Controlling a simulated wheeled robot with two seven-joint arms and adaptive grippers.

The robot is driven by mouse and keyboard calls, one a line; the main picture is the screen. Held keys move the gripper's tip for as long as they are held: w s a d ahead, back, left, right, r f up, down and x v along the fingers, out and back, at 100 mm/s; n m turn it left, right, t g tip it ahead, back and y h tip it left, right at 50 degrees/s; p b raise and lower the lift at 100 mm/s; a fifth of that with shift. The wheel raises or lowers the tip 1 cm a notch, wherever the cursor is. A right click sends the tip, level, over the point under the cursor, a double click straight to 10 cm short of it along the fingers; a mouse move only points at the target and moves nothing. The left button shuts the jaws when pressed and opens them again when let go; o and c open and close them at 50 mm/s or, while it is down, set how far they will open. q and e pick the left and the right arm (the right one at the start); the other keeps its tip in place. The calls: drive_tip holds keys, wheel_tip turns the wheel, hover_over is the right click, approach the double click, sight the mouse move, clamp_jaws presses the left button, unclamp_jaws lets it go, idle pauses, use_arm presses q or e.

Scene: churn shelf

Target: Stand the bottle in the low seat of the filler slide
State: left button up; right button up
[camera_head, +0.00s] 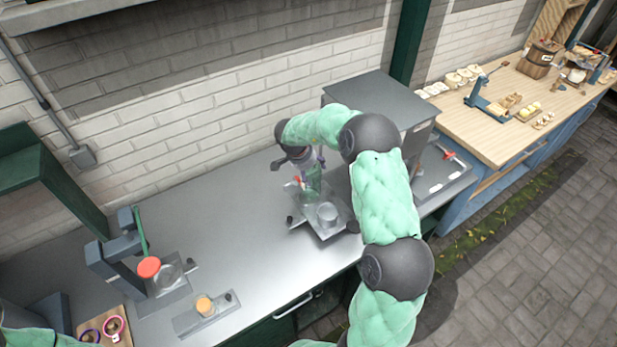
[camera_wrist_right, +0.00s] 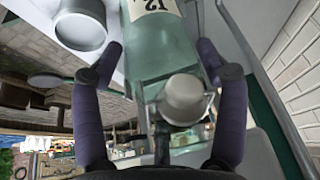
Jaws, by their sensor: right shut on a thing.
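My right gripper (camera_head: 308,172) is shut on a pale green glass bottle (camera_head: 312,183) above the steel counter. In the right wrist view, the bottle (camera_wrist_right: 160,58) lies between the two purple-sleeved fingers and carries a white label with dark print; a grey cap-like piece (camera_wrist_right: 184,98) is at its near end. The filler slide, a grey plate (camera_head: 322,234), is just below and in front of the gripper, with a round metal cup-like seat (camera_head: 327,211) on it. A round grey cup also shows at the top left of the wrist view (camera_wrist_right: 80,25). Contact between bottle and slide is unclear. My left gripper is out of view.
A grey box-shaped cabinet (camera_head: 372,95) stands close behind my right arm. The middle left of the counter (camera_head: 230,230) is clear. A wooden table (camera_head: 490,140) stands at right.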

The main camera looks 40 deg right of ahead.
drive_tip(key=f, duration=0.1)
drive_tip(key=w+f, duration=0.1)
drive_tip(key=f, duration=0.2)
drive_tip(key=shift+w+d+f, duration=0.2)
drive_tip(key=shift+w+f, duration=0.05)
drive_tip(key=shift+f, duration=0.15)
drive_tip(key=shift+s+r, duration=0.1)
drive_tip(key=o, duration=1.7)
drive_tip(key=v, duration=1.2)
drive_tip(key=shift+p, duration=0.3)
